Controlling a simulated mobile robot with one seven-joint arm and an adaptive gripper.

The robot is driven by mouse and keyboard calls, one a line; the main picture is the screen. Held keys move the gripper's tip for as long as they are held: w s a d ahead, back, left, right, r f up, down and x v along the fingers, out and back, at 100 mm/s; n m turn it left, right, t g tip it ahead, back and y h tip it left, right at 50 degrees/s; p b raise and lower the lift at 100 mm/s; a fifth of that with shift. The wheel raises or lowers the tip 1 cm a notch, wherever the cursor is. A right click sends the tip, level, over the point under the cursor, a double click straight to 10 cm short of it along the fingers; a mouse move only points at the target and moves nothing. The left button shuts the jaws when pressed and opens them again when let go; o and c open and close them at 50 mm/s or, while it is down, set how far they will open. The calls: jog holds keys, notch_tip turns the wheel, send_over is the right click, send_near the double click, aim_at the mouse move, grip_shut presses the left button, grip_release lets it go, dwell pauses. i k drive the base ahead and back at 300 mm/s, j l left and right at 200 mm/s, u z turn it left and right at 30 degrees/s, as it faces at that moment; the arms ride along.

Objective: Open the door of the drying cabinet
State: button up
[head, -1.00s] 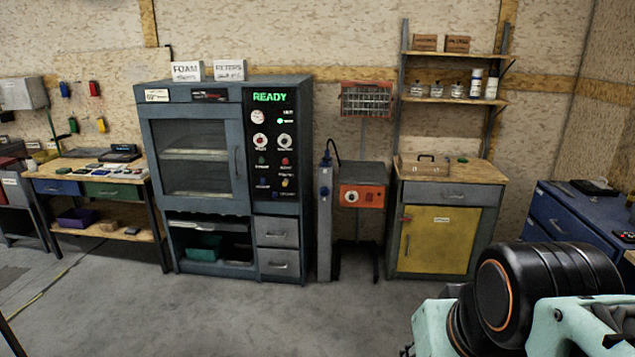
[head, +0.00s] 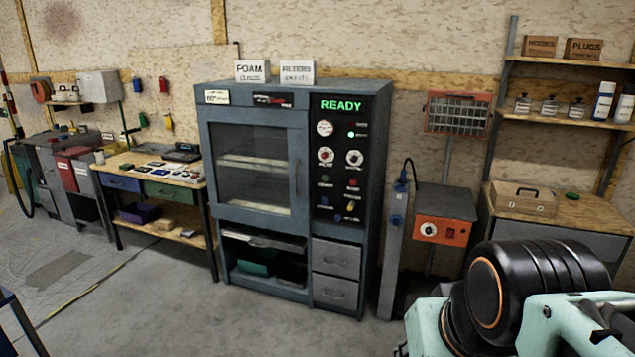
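The drying cabinet (head: 298,225) stands against the wall in the middle of the head view, blue-grey with a lit green READY panel (head: 341,105) on its right. Its glass-fronted door (head: 255,165) is shut, with two shelves showing behind the glass. The door's upright handle (head: 297,178) is on the door's right edge, beside the panel. Parts of my arm fill the lower right corner, well in front of the cabinet. My gripper is not in view.
A workbench (head: 135,160) with small items stands left of the cabinet. A grey post (head: 394,255) and a red-fronted unit (head: 441,232) stand close on its right, then a wooden-topped cupboard (head: 575,212). The floor (head: 200,310) in front of the cabinet is clear.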

aim_at(296, 121)
jog(key=i+u, duration=0.2)
jog(key=i, duration=1)
